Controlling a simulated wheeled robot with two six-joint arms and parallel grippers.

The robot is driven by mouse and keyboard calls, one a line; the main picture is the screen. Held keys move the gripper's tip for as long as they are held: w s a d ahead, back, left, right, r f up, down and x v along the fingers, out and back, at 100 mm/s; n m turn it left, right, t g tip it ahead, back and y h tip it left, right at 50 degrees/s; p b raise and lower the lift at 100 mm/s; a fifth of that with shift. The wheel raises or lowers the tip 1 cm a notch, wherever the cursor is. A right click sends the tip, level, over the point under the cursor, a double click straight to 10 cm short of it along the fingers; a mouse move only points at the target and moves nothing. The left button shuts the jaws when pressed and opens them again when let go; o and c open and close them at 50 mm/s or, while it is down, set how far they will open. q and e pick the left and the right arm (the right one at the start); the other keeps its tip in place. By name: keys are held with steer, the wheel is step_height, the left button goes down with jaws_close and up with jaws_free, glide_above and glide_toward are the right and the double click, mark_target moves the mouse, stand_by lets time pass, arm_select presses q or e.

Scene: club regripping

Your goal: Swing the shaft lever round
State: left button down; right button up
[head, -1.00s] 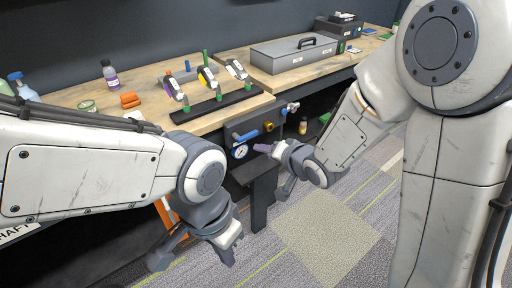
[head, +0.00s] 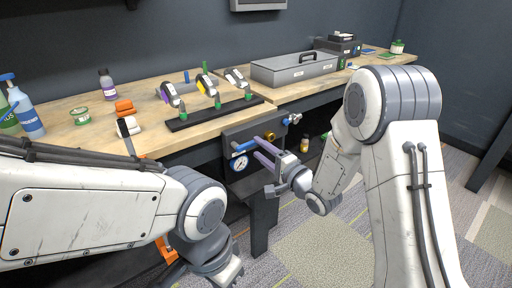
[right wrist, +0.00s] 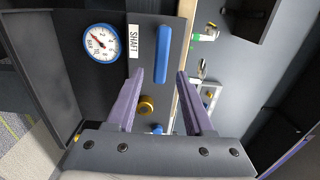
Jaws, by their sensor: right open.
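The shaft lever (right wrist: 158,115) is a blue handle beside the white SHAFT label (right wrist: 135,48) on a dark panel. It shows in the head view (head: 245,143) just above the round gauge, lying roughly level. My right gripper (head: 257,148) is open in front of the panel, its purple fingers pointing at it. In the right wrist view the fingers (right wrist: 160,75) stand on either side of the lever in the picture, with gaps at both sides. Nothing is held. My left gripper (head: 230,275) hangs low at the bottom, away from the panel; its jaws are unclear.
A blue-rimmed gauge (head: 239,162) and a brass knob (head: 270,136) sit close to the lever. The wooden bench (head: 150,146) above carries a black rack (head: 190,122) of clubs, a grey toolbox (head: 292,70) and bottles. Carpet floor is open below right.

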steer(key=shift+x, duration=1.45)
jaws_close()
